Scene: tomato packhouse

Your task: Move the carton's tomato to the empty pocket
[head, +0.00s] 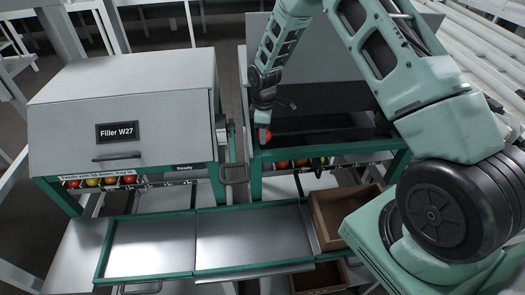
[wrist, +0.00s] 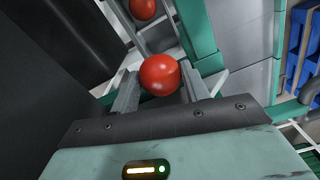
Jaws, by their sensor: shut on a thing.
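My gripper (head: 263,124) is shut on a red tomato (head: 264,135), held at the front left of the dark open machine right of the filler. In the wrist view the same tomato (wrist: 160,72) sits between the two grey fingers. Another red tomato (wrist: 143,8) shows beyond it at the top of the wrist view. Tomatoes in red, yellow and orange line the slot under the filler (head: 128,100), and several more (head: 300,163) sit under the dark machine.
The filler reads "Filler W27" and "Ready". Metal trays with green frames (head: 245,266) lie empty in front. A brown crate (head: 322,218) stands right of them, with another lower crate (head: 318,278) nearby. A grey post and bracket (head: 233,172) stand between the machines.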

